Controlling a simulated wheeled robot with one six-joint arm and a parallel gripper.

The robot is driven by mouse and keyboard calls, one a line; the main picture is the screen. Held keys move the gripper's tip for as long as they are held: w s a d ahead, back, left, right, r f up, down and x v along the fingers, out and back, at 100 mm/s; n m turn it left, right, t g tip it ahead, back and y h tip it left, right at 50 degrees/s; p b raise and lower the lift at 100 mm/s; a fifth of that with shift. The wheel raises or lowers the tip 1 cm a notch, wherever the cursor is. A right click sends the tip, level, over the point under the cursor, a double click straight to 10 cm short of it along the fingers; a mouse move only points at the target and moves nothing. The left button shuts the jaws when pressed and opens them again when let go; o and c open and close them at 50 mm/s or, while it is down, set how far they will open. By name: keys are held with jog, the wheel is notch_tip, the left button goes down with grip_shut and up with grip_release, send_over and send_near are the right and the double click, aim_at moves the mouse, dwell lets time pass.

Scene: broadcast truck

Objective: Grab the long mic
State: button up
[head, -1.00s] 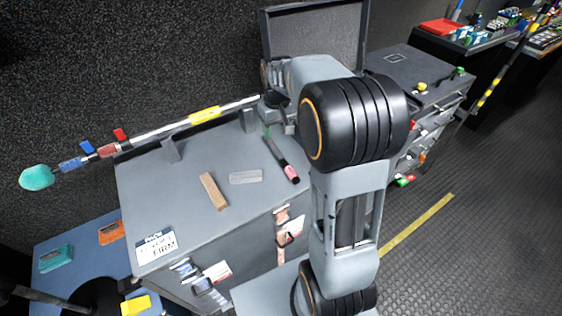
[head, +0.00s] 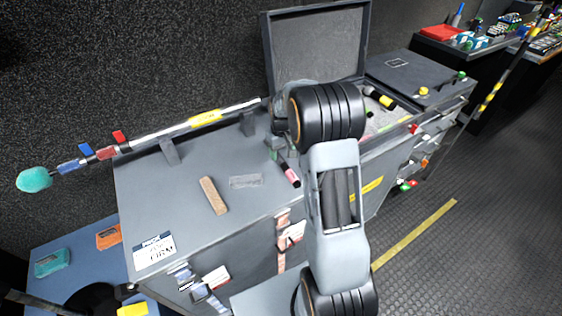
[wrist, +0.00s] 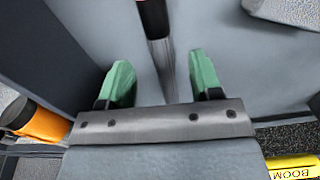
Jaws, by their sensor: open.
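The long mic (head: 289,174), a slim dark rod with a pink-red band, lies on the grey cabinet top. My arm hides its far end in the head view. In the wrist view the mic (wrist: 160,55) runs from the top edge down between my green fingertips, with its red band at the top. My gripper (wrist: 160,75) is open, one finger on each side of the mic, with gaps on both sides. I cannot tell how high the fingers are above the cabinet. In the head view my gripper (head: 277,150) is mostly behind my arm.
A boom pole (head: 160,132) with a teal windscreen rests on stands along the back. A wooden block (head: 213,195) and a grey block (head: 246,181) lie left of the mic.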

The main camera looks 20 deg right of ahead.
aim_at(282, 160)
jog(key=shift+s+f, duration=0.1)
jog(key=shift+f, duration=2.3)
jog(key=c, duration=1.1)
jog(key=shift+r, duration=0.2)
